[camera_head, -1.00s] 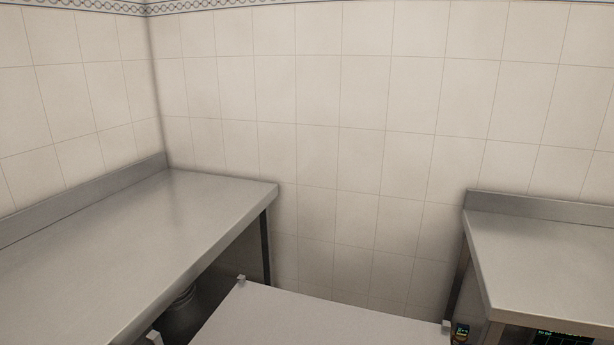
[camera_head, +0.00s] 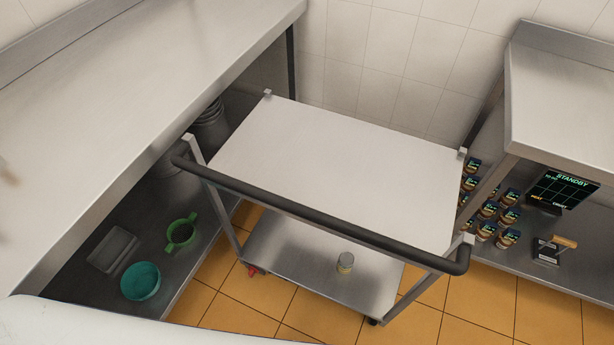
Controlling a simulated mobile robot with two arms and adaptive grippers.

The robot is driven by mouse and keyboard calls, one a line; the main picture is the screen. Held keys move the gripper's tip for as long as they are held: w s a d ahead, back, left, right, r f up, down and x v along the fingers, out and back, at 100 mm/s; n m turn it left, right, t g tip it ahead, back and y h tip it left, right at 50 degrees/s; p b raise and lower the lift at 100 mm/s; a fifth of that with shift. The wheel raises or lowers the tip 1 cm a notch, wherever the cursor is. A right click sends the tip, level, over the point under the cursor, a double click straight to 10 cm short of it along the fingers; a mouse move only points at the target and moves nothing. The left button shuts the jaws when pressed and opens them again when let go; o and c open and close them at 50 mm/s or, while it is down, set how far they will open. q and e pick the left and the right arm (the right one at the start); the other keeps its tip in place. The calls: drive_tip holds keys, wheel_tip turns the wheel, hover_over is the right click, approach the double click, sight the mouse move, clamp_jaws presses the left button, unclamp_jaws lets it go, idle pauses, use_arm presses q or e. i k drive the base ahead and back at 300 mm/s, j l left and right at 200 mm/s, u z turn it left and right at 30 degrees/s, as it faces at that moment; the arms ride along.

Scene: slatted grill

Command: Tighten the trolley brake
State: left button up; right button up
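The trolley (camera_head: 335,165) stands between two steel counters, with a flat, empty top shelf and a dark push handle (camera_head: 320,222) along its near side. A red part (camera_head: 252,271), which looks like a brake pedal, shows at the near left caster. A dark caster (camera_head: 373,321) shows at the near right leg; I cannot see a pedal there. The far casters are hidden. Neither of my grippers is in view.
The left counter (camera_head: 150,90) has a shelf with a green mug (camera_head: 181,234), a teal bowl (camera_head: 140,281) and a metal container (camera_head: 113,250). Under the right counter (camera_head: 560,85) are several jars (camera_head: 486,230) and a display reading STANDBY (camera_head: 563,190). Orange tiled floor (camera_head: 310,308) is open in front.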

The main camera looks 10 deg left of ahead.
sight(252, 271)
drive_tip(key=k+j+u, duration=0.4)
drive_tip(key=k+j, duration=0.35)
